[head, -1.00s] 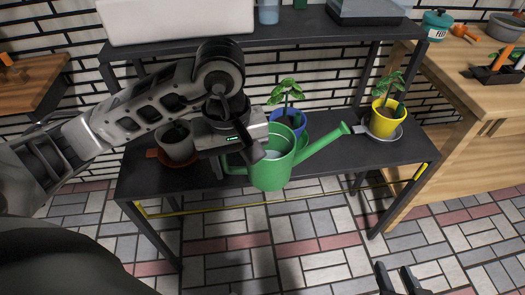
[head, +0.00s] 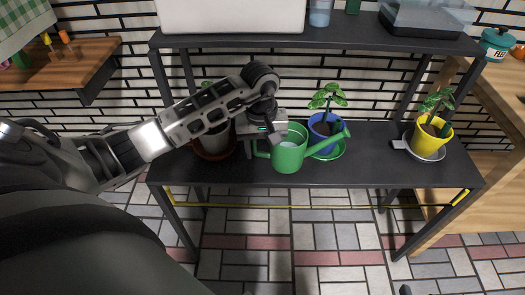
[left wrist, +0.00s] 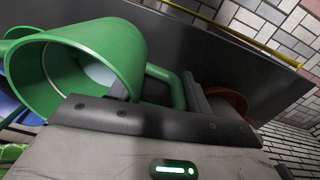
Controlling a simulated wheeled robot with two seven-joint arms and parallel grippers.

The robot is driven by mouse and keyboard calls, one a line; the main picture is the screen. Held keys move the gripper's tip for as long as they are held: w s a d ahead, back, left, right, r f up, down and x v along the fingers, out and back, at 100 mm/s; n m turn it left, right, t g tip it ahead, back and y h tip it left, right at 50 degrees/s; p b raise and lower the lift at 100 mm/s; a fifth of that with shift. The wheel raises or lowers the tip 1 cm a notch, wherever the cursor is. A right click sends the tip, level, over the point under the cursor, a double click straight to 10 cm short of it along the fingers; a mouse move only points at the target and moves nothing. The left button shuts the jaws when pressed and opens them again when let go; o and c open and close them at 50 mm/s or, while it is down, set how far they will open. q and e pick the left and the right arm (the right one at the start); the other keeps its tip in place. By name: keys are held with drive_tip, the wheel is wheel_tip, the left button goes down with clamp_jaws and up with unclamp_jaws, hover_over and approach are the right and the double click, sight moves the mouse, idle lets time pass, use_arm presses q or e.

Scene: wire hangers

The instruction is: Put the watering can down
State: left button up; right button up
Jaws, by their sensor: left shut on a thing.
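The green watering can (head: 289,157) is over the front middle of the dark lower shelf (head: 380,172), roughly upright, with its spout to the right. I cannot tell whether its base touches the shelf. My left gripper (head: 273,138) is shut on the can's handle, at its left side. In the left wrist view the can (left wrist: 115,50) shows its open mouth, and its handle (left wrist: 162,73) runs between the fingers (left wrist: 160,95). Of my right gripper only a dark tip (head: 405,290) shows at the bottom edge.
A blue pot (head: 320,128) with a plant, on a green saucer, stands right behind the spout. A yellow pot (head: 430,138) stands right. An upper shelf (head: 330,43) hangs above.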

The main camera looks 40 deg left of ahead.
use_arm(q)
drive_tip(key=shift+f, duration=0.55)
drive_tip(key=shift+f, duration=0.2)
drive_tip(key=o, duration=1.3)
